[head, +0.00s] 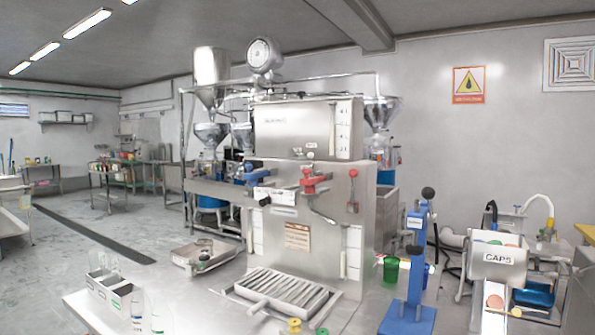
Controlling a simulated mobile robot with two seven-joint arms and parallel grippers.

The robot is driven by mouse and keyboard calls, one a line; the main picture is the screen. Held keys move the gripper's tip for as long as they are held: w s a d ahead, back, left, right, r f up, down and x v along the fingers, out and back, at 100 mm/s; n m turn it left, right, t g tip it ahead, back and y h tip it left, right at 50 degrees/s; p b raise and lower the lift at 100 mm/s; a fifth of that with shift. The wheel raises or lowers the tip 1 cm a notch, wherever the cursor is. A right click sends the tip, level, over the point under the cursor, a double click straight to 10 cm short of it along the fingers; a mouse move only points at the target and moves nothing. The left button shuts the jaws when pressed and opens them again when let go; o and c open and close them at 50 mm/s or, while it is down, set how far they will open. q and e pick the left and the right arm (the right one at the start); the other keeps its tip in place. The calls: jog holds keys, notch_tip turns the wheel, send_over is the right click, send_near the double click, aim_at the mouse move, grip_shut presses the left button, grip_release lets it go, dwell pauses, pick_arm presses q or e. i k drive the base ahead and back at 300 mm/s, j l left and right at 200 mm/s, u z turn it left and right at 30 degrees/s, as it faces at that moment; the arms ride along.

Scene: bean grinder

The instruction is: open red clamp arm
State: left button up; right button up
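A stainless steel machine (310,215) stands on the table in the middle of the head view. On its front, a red clamp arm (314,181) sits on a horizontal metal fixture, with a blue clamp part (262,172) to its left. I cannot tell for sure whether the red arm is open or closed. A separate red-ended lever (352,190) is further right on the front panel. Neither of my grippers shows in the head view.
A slatted metal tray (283,290) lies before the machine. A divided bin with bottles (108,293) stands front left. A blue hand press (412,270), a green cup (391,269) and a CAPS dispenser (498,257) are to the right. The space before the clamp looks clear.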

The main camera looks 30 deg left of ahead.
aim_at(314, 177)
jog(key=k+j, duration=0.1)
jog(key=j, duration=0.25)
jog(key=k+j, duration=0.1)
jog(key=j, duration=0.3)
jog(key=k+j, duration=0.1)
jog(key=j, duration=0.25)
jog(key=k+j+z, duration=0.1)
jog(key=j, duration=0.3)
jog(key=k+j, duration=0.1)
jog(key=j, duration=0.25)
